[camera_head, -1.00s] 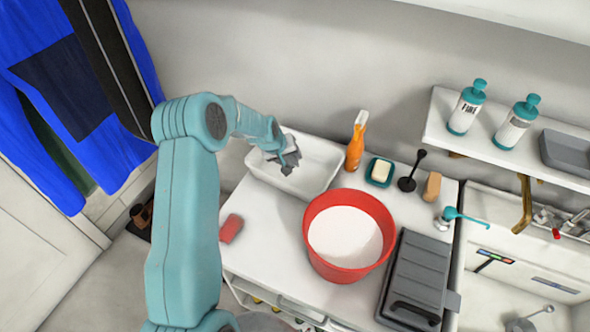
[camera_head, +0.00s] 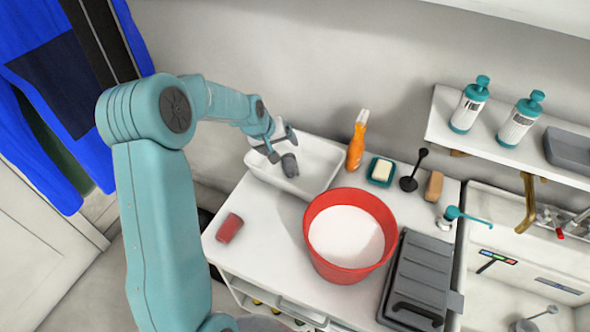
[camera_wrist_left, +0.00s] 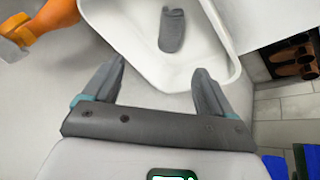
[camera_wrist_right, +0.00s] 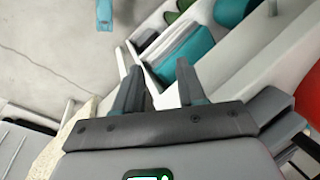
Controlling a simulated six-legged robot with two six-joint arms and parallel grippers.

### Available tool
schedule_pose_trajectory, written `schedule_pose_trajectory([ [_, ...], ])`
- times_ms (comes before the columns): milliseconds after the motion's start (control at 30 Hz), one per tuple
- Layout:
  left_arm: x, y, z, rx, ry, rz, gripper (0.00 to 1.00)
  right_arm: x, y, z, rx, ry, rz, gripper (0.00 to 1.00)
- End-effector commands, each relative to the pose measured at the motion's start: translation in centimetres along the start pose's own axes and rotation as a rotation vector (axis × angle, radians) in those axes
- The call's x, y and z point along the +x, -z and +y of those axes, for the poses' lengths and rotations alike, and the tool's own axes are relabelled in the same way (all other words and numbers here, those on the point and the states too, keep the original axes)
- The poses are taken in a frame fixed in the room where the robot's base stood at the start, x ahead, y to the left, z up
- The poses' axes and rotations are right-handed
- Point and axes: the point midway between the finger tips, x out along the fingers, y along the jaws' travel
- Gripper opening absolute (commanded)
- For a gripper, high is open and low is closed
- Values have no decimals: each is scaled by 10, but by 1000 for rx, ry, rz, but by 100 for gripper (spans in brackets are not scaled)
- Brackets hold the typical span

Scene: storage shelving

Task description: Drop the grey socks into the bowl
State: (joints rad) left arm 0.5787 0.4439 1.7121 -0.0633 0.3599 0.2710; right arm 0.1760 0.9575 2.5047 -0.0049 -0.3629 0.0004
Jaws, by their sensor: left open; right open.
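The grey socks (camera_head: 289,165) lie as one small rolled bundle in the white tray (camera_head: 318,181) at the back of the counter. In the left wrist view the socks (camera_wrist_left: 172,30) lie on the tray floor, beyond the fingertips. My left gripper (camera_head: 283,146) is open and empty above the tray, a little behind the socks and apart from them. The red bowl (camera_head: 384,262), white inside, stands on the counter to the right and in front of the tray. My right gripper (camera_wrist_right: 159,68) is open and empty, low beside shelves, and does not show in the head view.
A dark grey case (camera_head: 418,275) lies right of the bowl. A red item (camera_head: 229,228) lies at the left edge. Bare counter (camera_head: 268,236) lies between it and the bowl.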

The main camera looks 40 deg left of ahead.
Motion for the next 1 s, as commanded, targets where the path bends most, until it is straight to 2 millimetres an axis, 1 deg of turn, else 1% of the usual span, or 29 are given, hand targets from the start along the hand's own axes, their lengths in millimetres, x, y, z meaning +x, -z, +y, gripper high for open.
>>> schedule_pose_trajectory([
  [33, -13, 0, 0, 0, -2, 5, 85, 4, 0, 1, 0, 0, 0, 40],
  [100, -30, 1, 0, 0, -2, 5, 85, 6, 0, 2, 0, 0, 0, 40],
  [200, -48, 0, 0, 0, -1, 4, 85, 7, 0, 3, 0, 0, 0, 40],
  [333, -64, 0, 0, 0, -1, 2, 85, 8, 0, 3, 0, 0, 0, 40],
  [500, -70, 0, 0, 0, -1, 0, 85, 8, 0, 3, 0, 0, 0, 40],
  [900, -70, 0, 0, 0, 0, 0, 85, 8, 0, 3, 0, 0, 0, 40],
  [967, -72, 0, 1, 0, 0, 0, 85, 7, 0, 2, 0, 0, 0, 40],
  [1000, -76, 2, 2, 0, 0, 1, 85, 3, 0, 1, 0, 0, 0, 40],
])
